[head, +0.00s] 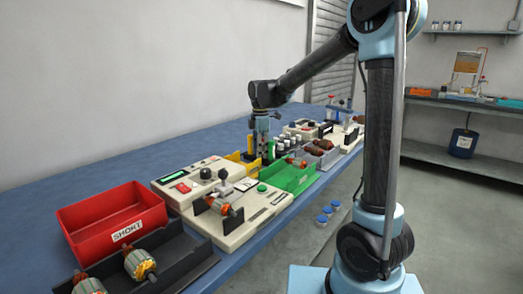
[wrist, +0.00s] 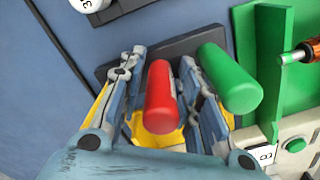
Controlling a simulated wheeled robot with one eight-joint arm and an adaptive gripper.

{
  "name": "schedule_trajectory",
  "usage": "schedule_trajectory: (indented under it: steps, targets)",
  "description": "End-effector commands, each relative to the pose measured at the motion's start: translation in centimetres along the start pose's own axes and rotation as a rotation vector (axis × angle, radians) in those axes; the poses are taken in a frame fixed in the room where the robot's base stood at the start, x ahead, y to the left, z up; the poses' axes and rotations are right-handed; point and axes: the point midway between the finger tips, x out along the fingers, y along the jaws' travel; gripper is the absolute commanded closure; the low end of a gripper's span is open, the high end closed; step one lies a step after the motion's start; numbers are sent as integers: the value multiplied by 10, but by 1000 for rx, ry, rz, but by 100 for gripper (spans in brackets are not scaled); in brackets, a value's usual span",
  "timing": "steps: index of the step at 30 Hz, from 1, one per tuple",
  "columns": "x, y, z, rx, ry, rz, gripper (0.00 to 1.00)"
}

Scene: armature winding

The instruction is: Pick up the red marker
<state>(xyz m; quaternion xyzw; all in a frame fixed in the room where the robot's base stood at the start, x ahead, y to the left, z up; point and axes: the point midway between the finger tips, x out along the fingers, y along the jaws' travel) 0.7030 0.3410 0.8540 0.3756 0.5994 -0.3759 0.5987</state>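In the wrist view the red marker (wrist: 160,98) stands between the two fingers of my gripper (wrist: 158,66), its end toward the camera. The left finger is clearly apart from it, and the right finger is close to its right side. My gripper is open around the marker; I cannot tell whether the right finger touches it. A green marker (wrist: 230,80) stands just outside the right finger. In the head view my gripper (head: 262,150) points down over the bench, and the red marker cannot be made out there.
The markers stand at a dark holder (wrist: 203,43), with a yellow bin (head: 233,157) and a green bin (head: 297,179) close by. A red bin (head: 108,214) and a tester panel (head: 240,222) stand nearer on the blue bench (head: 60,192). The bench's far left is clear.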

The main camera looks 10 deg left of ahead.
Motion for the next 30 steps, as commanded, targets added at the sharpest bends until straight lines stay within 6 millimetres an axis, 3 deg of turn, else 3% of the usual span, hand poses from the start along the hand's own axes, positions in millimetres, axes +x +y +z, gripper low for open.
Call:
schedule_trajectory:
  steps: [2, 6, 19, 30]
  targets:
    - [0, 0, 0, 0, 0, 0, 73]
    - [0, 0, 0, 0, 0, 0, 100]
    - [-8, 0, 0, 0, 0, 0, 100]
    - [-68, 0, 0, 0, 0, 0, 100]
